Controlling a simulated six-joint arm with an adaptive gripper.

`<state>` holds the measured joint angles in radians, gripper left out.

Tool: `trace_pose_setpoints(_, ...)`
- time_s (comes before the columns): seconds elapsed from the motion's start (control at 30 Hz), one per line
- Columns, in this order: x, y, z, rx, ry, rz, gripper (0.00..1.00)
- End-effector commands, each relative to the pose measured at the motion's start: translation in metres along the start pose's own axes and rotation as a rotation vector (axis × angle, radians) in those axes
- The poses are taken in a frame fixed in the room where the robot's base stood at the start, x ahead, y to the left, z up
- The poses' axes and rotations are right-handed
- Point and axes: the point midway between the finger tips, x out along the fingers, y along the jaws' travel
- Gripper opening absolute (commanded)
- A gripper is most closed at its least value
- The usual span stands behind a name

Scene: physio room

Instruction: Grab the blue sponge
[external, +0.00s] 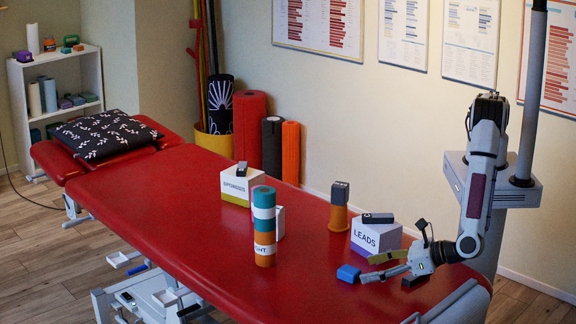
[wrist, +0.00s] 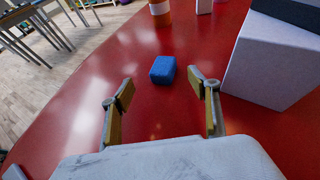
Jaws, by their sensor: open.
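The blue sponge (external: 348,273) is a small blue block lying on the red treatment table (external: 190,225), left of my gripper in the external view. In the wrist view the sponge (wrist: 162,69) lies ahead of the fingertips, between their lines and a little above centre. My gripper (external: 385,270) is low over the near right end of the table, in front of the LEADS box. In the wrist view my gripper (wrist: 167,95) has its two fingers wide apart with nothing between them. The sponge is apart from both fingers.
The white LEADS box (external: 372,240) with a dark object on top (external: 378,218) stands close behind the sponge; it fills the wrist view's right side. An orange cup (external: 339,218) holding a grey block, a teal-white-orange cylinder (external: 264,225) and the SPONGES box (external: 240,185) stand farther left.

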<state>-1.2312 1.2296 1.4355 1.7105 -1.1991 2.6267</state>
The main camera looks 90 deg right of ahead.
Motion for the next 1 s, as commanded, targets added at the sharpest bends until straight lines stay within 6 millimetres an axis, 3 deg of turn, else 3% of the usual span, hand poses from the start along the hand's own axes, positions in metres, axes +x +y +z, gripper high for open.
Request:
trace_pose_setpoints(0.53,0.010,-0.001,0.001,0.000,0.000,0.000,0.61)
trace_pose_setpoints(1.0,0.053,-0.006,0.001,0.002,0.001,0.001,0.61)
